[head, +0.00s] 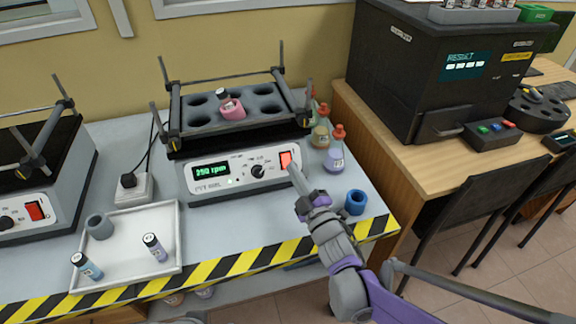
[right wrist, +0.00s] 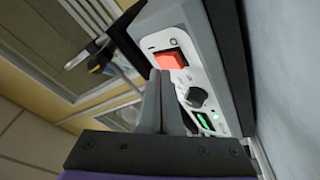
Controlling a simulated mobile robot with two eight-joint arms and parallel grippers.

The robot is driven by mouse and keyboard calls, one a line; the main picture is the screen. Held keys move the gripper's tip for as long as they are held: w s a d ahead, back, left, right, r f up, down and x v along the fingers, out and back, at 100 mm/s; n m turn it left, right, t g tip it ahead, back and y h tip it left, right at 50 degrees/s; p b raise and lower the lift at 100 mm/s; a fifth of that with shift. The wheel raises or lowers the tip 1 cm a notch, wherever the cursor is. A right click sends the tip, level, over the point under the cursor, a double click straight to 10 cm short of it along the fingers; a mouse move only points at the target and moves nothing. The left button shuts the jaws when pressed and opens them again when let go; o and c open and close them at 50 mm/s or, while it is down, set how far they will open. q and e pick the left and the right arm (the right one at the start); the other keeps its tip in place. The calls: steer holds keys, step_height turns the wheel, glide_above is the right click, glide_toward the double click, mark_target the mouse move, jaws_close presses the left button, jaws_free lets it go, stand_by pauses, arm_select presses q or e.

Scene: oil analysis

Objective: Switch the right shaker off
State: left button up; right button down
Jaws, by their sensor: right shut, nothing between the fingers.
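The right shaker (head: 240,150) stands on the grey bench, with a lit green display reading about 250 rpm, a black knob (head: 257,171) and a red switch (head: 286,159) at the right of its front panel. My right gripper (head: 294,173) is shut and empty, its fingertips just in front of and below the red switch. In the right wrist view the closed fingers (right wrist: 162,80) are close beside the red switch (right wrist: 170,59); whether they touch cannot be told. A vial in a pink holder (head: 232,110) sits in the shaker's rack. The left gripper is not in view.
The left shaker (head: 35,190) stands at the far left. A white tray (head: 155,268) with two vials and a grey ring lies in front. Several small bottles (head: 334,150) and a blue ring (head: 355,202) are right of the right shaker. A dark analyser (head: 420,80) stands on the wooden desk.

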steer(key=shift+w, duration=0.1)
stand_by(0.6)
steer(key=shift+w+a+f, duration=0.15)
steer(key=shift+w+f, duration=0.1)
steer(key=shift+w+f+b, duration=0.15)
steer(key=shift+w+b, duration=0.05)
steer(key=shift+b, duration=0.1)
stand_by(0.6)
steer(key=shift+s+r+p, duration=0.35)
steer(key=shift+s+r, duration=0.1)
steer(key=shift+s, duration=0.15)
steer(key=s+r, duration=0.1)
steer(key=s+d+r+p, duration=0.1)
steer(key=s+p, duration=0.1)
steer(key=s, duration=0.1)
steer(key=shift+d+r, duration=0.3)
steer(key=shift+r, duration=0.1)
steer(key=shift+w, duration=0.1)
stand_by(0.4)
